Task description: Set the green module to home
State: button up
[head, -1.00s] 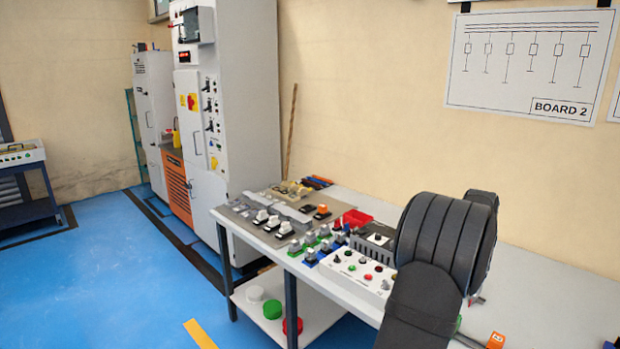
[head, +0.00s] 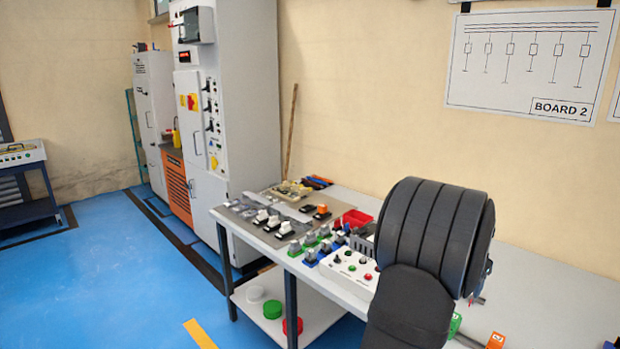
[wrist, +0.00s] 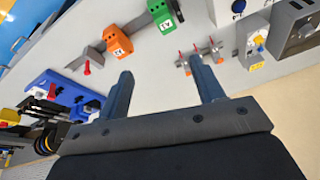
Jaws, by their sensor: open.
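The green module (wrist: 163,14), with a white label, sits on a grey rail (wrist: 139,24) at the top of the wrist view. An orange module (wrist: 117,40) sits beside it on the same rail. In the head view part of the green module (head: 455,325) shows just right of my arm, with the orange module (head: 495,341) at the bottom edge. My gripper (wrist: 160,67) is open and empty, its two fingers apart, below the green module in the wrist picture. In the head view my arm hides the gripper. I cannot tell which place is home.
A grey fixture with red pins (wrist: 187,64) lies near the right finger. A red knob (wrist: 87,68) and a blue holder (wrist: 68,93) are to the left. Grey units stand at upper right. In the head view a white control box (head: 347,268) is left of my arm.

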jog(key=c, duration=1.3)
jog(key=shift+s+d+f, duration=0.15)
jog(key=shift+s+f, duration=0.05)
jog(key=shift+f, duration=0.1)
grip_shut()
jog(key=s+d+f+n+t+y, duration=0.2)
jog(key=s+d+f+y, duration=0.1)
jog(key=s+d+f, duration=0.15)
jog(key=n+t, duration=0.2)
jog(key=t, duration=0.1)
send_over(466, 342)
jog(key=s+d, duration=0.2)
jog(key=shift+y, duration=0.3)
notch_tip(466, 342, down, 12)
jog(key=shift+w+a+r, duration=0.1)
jog(key=shift+w, duration=0.05)
jog(key=shift+w+a+r, duration=0.2)
jog(key=shift+w+a, duration=0.65)
jog(key=shift+a, duration=0.05)
jog(key=shift+w+a, duration=0.4)
